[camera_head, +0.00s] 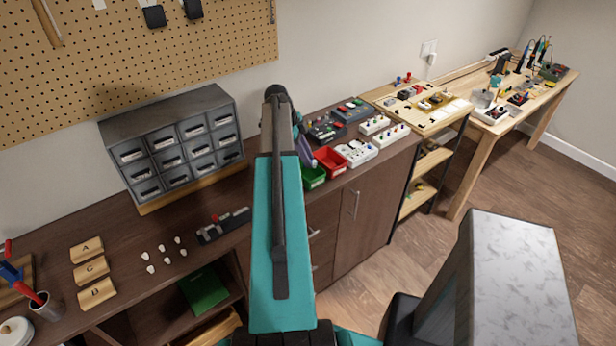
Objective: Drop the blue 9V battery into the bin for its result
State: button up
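A green bin (314,178) and a red bin (331,161) stand side by side near the front edge of the brown cabinet top, just right of my teal arm. I cannot make out a blue 9V battery for certain. My arm reaches up the middle of the view, and its link hides whatever is behind it. A small purple-grey piece shows beside the arm above the green bin, but I cannot tell what it is. My gripper's fingers do not show.
A white device (357,152) and several pedals stand right of the bins. A grey drawer unit (172,146) stands to the left. Wooden blocks (92,270), small white pieces and a tool cup (47,306) lie further left. A wooden workbench (480,125) is at the far right.

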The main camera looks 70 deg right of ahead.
jog(key=o, duration=0.4)
jog(key=shift+b+v, duration=2.1)
jog(key=shift+v, duration=4.75)
